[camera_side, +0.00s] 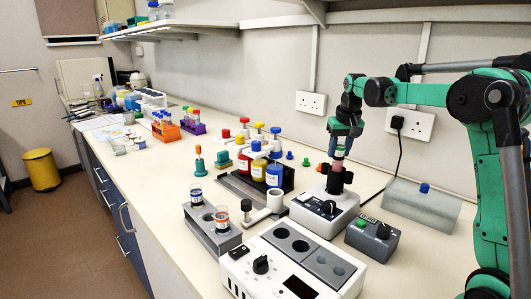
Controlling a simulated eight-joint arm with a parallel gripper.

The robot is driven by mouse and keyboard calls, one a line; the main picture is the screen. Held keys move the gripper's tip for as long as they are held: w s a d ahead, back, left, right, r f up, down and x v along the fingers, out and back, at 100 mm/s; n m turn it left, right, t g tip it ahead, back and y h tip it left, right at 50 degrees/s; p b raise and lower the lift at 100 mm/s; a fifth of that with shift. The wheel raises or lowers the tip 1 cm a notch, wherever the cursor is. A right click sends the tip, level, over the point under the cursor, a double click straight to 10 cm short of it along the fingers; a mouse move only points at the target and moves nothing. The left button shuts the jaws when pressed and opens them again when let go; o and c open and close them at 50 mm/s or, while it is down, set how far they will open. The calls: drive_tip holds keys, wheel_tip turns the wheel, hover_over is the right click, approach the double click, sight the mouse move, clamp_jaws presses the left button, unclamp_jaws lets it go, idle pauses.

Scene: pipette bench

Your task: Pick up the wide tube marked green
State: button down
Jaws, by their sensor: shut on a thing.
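My gripper (339,147) points down over the black cup of the white mixer (325,210). It is shut on a small pinkish tube (339,155), just above or partly in the cup; I cannot tell which. The fingers hide much of this tube, and I cannot make out a green mark on it. Two wide clear tubes stand in the grey block at the front: one with a dark blue band (196,196) and one with a red-orange band (222,219).
A grey block (208,238) holds the two tubes. A white heater unit (285,268) stands at the front and a grey control box (372,240) at right. Red, yellow and blue bottles (258,170) stand left of the mixer. The bench's left front strip (165,190) is clear.

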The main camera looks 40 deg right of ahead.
drive_tip(key=w+d+v, duration=0.1)
drive_tip(key=v, duration=0.5)
drive_tip(key=shift+r, duration=0.5)
drive_tip(key=shift+w+a, duration=0.1)
drive_tip(key=shift+a, duration=0.05)
